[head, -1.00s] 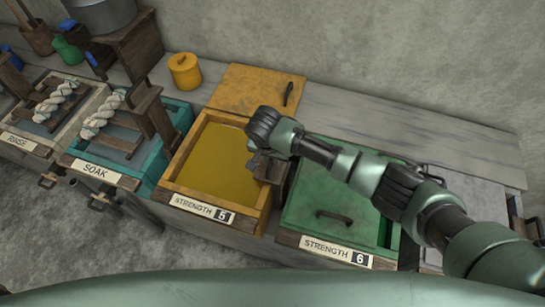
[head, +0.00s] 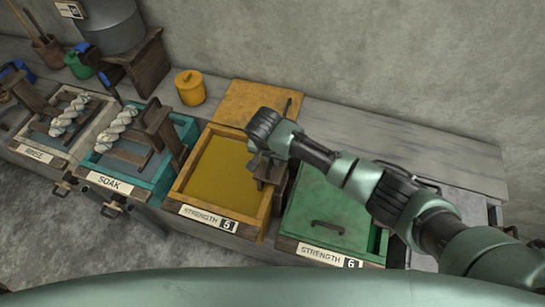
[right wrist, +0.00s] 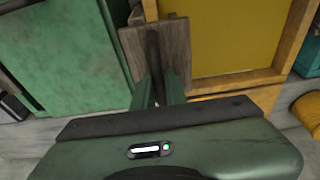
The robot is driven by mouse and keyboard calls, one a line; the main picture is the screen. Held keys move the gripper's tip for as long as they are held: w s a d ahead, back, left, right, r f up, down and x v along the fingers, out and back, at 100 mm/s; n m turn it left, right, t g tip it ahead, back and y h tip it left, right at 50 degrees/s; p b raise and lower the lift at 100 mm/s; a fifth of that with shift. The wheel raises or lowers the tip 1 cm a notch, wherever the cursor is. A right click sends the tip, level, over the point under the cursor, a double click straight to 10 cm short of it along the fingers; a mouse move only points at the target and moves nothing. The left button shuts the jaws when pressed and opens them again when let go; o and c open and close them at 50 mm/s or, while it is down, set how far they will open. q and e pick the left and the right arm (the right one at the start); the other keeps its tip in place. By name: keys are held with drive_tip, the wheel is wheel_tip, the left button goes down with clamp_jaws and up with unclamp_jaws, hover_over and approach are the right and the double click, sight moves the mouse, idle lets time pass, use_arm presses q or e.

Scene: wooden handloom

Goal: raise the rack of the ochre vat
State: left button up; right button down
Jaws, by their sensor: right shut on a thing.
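The ochre vat (head: 187,194) is open and holds flat ochre liquid (head: 222,170); its plate reads STRENGTH 5. My right gripper (head: 262,166) is at the vat's right rim, shut on the rack (head: 272,174), a brown wooden piece. In the right wrist view my right gripper's fingers (right wrist: 158,88) close around a dark upright bar in front of the rack's wooden board (right wrist: 175,48), beside the ochre vat (right wrist: 292,40). The rest of the rack is hidden by my gripper or the liquid. My left gripper is not in view.
The green lidded vat (head: 325,215), STRENGTH 6, stands close on the right. The ochre lid (head: 245,100) lies behind the ochre vat, near an ochre canister (head: 190,88). The teal soak vat (head: 185,128) on the left has a rack and a pale skein (head: 115,130).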

drive_tip(key=p+v, duration=0.2)
drive_tip(key=w+p+v, duration=0.1)
drive_tip(key=p+v, duration=0.1)
drive_tip(key=shift+d+r, duration=0.1)
drive_tip(key=shift+r, duration=0.3)
drive_tip(key=p+v, duration=0.2)
drive_tip(key=v, duration=0.1)
drive_tip(key=shift+w+d+r, duration=0.1)
drive_tip(key=shift+w+d, duration=0.05)
drive_tip(key=shift+w, duration=0.2)
drive_tip(key=shift+r, duration=0.9)
drive_tip(key=shift+w+r, duration=0.1)
drive_tip(key=shift+r, duration=0.05)
drive_tip(key=shift+c, duration=1)
unclamp_jaws()
